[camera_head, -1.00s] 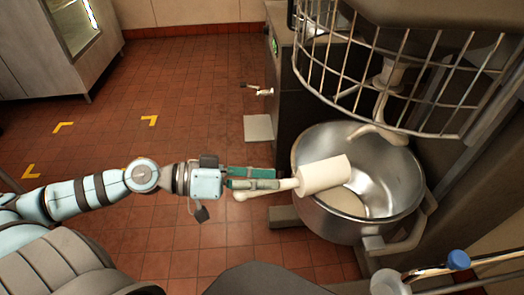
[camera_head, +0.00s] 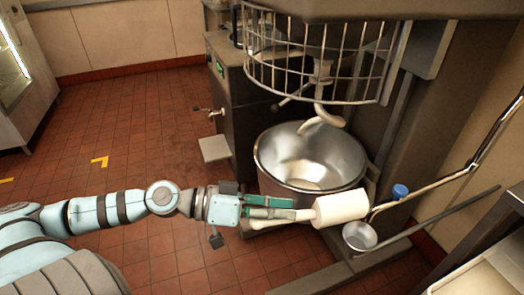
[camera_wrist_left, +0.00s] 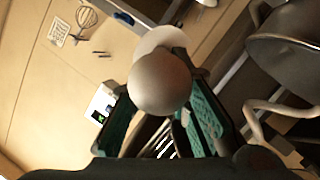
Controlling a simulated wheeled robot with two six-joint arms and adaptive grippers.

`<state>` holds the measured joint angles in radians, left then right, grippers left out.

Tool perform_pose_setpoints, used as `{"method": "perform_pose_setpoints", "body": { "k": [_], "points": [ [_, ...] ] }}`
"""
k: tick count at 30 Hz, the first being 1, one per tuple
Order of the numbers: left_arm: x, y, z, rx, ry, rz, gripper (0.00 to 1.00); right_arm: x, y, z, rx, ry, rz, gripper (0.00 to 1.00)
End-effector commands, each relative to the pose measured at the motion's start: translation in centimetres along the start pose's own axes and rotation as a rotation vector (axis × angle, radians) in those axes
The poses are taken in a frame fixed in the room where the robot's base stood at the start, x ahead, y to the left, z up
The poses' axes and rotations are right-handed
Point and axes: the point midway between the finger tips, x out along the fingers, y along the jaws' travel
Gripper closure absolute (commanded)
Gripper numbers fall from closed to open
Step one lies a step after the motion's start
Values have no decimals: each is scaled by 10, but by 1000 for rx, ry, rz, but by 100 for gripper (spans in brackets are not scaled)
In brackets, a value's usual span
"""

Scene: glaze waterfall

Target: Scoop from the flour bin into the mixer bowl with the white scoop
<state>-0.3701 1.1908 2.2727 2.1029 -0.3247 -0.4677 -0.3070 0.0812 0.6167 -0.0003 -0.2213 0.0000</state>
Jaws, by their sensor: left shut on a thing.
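My left gripper (camera_head: 278,208) is shut on the handle of the white scoop (camera_head: 340,208). The scoop lies roughly level in the head view, its cylinder pointing right; I cannot see inside it. The steel mixer bowl (camera_head: 268,178) stands behind the scoop, with pale matter at its bottom. The scoop overlaps the bowl's front right edge in the picture; I cannot tell whether they touch. In the left wrist view the rounded handle end (camera_wrist_left: 160,85) sits between the green fingers, and the bowl (camera_wrist_left: 290,60) shows at the right. I cannot make out a flour bin.
A wire guard (camera_head: 310,50) and a dough hook (camera_head: 329,116) hang above the bowl. A counter edge fills the lower right. The tiled floor at left is open.

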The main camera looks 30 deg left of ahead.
Motion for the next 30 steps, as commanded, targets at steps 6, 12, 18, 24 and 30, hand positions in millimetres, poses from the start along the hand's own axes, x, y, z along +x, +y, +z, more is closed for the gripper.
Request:
{"method": "perform_pose_setpoints", "body": {
  "k": [6,12,18,24,30],
  "points": [
    [-3,-80,-22,54,65,-116,100,27,-1,-2,-4,8,2,60],
    [-24,-196,-66,136,153,-329,100,65,5,-13,-16,32,15,60],
    [-59,-284,-98,207,207,-533,100,94,14,-12,-31,33,31,60],
    [-74,-311,-109,254,210,-621,100,97,14,-12,-35,34,32,60],
    [-71,-301,-114,438,144,-701,100,66,14,-12,-23,31,28,60]
  ]
}}
